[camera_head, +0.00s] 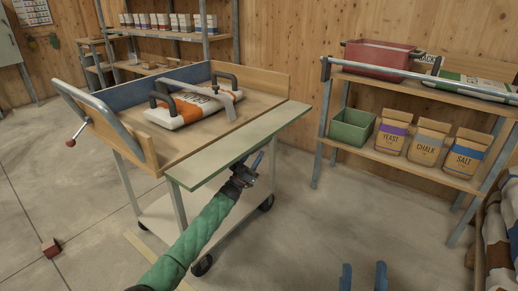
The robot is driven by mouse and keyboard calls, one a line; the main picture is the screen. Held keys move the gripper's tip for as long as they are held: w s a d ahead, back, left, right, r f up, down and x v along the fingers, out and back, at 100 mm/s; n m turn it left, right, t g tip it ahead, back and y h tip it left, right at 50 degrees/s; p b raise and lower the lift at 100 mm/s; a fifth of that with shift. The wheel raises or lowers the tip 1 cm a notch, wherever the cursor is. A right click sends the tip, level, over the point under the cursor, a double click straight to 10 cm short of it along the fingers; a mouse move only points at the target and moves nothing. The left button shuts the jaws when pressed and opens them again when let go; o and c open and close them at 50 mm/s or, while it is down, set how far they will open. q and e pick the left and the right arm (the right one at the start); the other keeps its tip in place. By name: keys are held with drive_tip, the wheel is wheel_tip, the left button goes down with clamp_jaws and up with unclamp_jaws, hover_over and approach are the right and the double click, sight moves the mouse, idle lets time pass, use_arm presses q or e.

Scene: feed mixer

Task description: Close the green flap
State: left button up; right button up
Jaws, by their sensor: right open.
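The green flap (235,150) is a long pale green board along the right side of the wooden-topped cart (222,118). It lies folded outward, about level with the cart top. My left gripper (254,164), at the end of the green-sleeved arm, is at or just below the flap's outer edge, near its middle. I cannot tell whether it touches the flap or how its jaws stand. My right gripper (363,277) shows only as two blue fingertips at the bottom edge, apart and empty, well away from the flap.
A white and orange sack (190,110) lies on the cart top under a grey bar with dark handles. A shelf (400,162) with bags, a green bin (352,128) and a red bin (380,57) stands at right. Floor between cart and shelf is clear.

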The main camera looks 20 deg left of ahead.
use_arm(q)
drive_tip(key=shift+x, duration=1.75)
clamp_jaws()
